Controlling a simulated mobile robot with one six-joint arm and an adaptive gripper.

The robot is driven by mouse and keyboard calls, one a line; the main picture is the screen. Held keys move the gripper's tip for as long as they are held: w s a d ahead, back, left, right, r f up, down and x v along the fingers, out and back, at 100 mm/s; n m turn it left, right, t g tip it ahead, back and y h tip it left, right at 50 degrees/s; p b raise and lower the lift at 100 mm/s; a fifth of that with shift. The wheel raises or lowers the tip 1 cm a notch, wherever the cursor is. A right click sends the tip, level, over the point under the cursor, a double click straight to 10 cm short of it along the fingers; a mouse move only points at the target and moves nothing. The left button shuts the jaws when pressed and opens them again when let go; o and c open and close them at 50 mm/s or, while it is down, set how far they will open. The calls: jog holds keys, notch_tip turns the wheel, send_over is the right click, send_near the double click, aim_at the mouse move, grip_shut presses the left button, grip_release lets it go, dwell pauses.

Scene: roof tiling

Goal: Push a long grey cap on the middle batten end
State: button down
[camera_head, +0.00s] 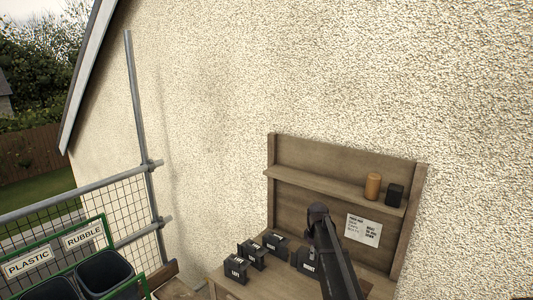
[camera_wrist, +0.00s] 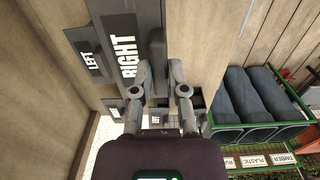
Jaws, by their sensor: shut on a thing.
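My gripper (camera_wrist: 160,70) is shut on a dark grey piece (camera_wrist: 157,46) between its fingertips, in the wrist view. It looks like a grey cap, but its length is mostly hidden. The gripper is over the bench, close beside the dark box labelled RIGHT (camera_wrist: 126,42). In the head view my dark arm reaches over the bench; the fingers cannot be made out there. No batten end shows in either view.
A wooden bench with a back board (camera_head: 321,159) stands against the rough wall. Dark labelled boxes (camera_head: 236,271) stand on it, including one marked RIGHT (camera_head: 308,262). An orange-brown cylinder (camera_head: 373,186) and black block (camera_head: 395,195) are on its shelf. Bins (camera_head: 103,270) stand left.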

jog(key=b, duration=0.5)
send_over(311, 276)
jog(key=shift+w+d+f, duration=0.1)
jog(key=shift+w+f, duration=0.05)
jog(key=shift+f, duration=1.2)
jog(key=shift+w+d+f, duration=0.1)
jog(key=shift+w+f, duration=0.05)
jog(key=shift+f, duration=1.2)
jog(key=shift+r, duration=0.1)
notch_tip(311, 276, up, 7)
jog(key=p, duration=0.7)
jog(key=shift+r, duration=0.1)
notch_tip(311, 276, down, 7)
jog(key=b, duration=0.7)
jog(key=shift+f, duration=0.2)
jog(key=shift+r, duration=0.15)
jog(key=w+a+r+p, duration=0.1)
jog(key=a+r+p, duration=0.3)
jog(key=r+p, duration=0.1)
jog(key=shift+a, duration=0.15)
